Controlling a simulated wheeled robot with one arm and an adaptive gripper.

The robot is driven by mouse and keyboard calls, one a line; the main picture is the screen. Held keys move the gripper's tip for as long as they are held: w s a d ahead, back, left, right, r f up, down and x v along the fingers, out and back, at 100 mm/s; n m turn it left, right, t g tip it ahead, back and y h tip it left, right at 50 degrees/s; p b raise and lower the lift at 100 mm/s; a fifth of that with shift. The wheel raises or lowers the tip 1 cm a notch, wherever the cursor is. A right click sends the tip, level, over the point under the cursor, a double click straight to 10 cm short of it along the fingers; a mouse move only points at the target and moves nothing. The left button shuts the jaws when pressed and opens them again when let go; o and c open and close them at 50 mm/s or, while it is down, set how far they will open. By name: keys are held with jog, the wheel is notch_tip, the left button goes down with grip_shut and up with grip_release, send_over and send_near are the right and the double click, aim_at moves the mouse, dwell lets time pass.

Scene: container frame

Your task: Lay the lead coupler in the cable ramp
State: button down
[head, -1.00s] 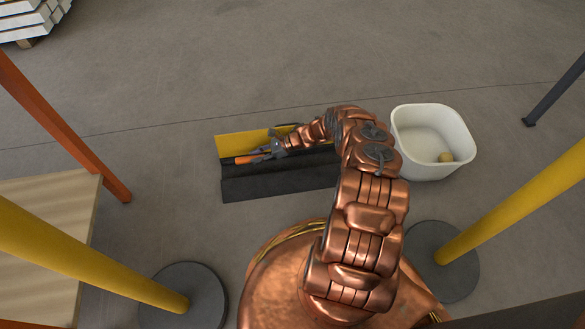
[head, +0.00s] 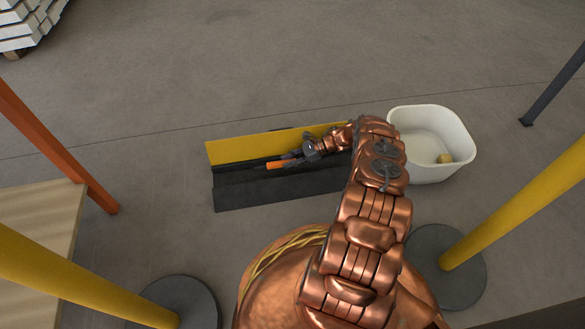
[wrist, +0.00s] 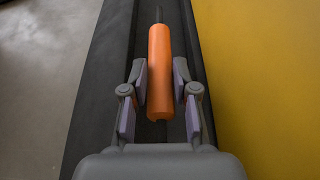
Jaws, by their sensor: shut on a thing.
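The lead coupler (head: 277,164) is an orange cylinder with a dark lead at its far end; it also shows in the wrist view (wrist: 159,65). My gripper (head: 293,158) is shut on it, with a finger on either side of the coupler in the wrist view (wrist: 160,82). The cable ramp (head: 235,195) is a long black base on the floor, with its yellow lid (head: 235,149) open along the far side. The coupler is over the ramp's dark channel and lines up with it. I cannot tell whether it touches the channel floor. My arm hides the ramp's right end.
Yellow posts on round dark bases (head: 445,268) stand near me on both sides. An orange post (head: 60,150) and a wooden surface (head: 35,215) are at left. Floor beyond the ramp is clear.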

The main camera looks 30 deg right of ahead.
jog(key=shift+s+d+f, duration=0.1)
jog(key=shift+s+d, duration=0.05)
jog(key=shift+d, duration=0.25)
jog(key=f+b, duration=0.3)
jog(key=shift+s+d+f, duration=0.15)
jog(key=shift+d+f, duration=0.05)
jog(key=shift+f, duration=0.05)
jog(key=shift+r, duration=0.1)
jog(key=c, duration=0.9)
grip_release()
jog(key=shift+d, duration=0.1)
jog(key=v, duration=0.5)
jog(key=shift+d+r, duration=0.1)
jog(key=shift+d, duration=0.15)
jog(key=shift+v, duration=0.95)
jog(key=shift+s, duration=0.1)
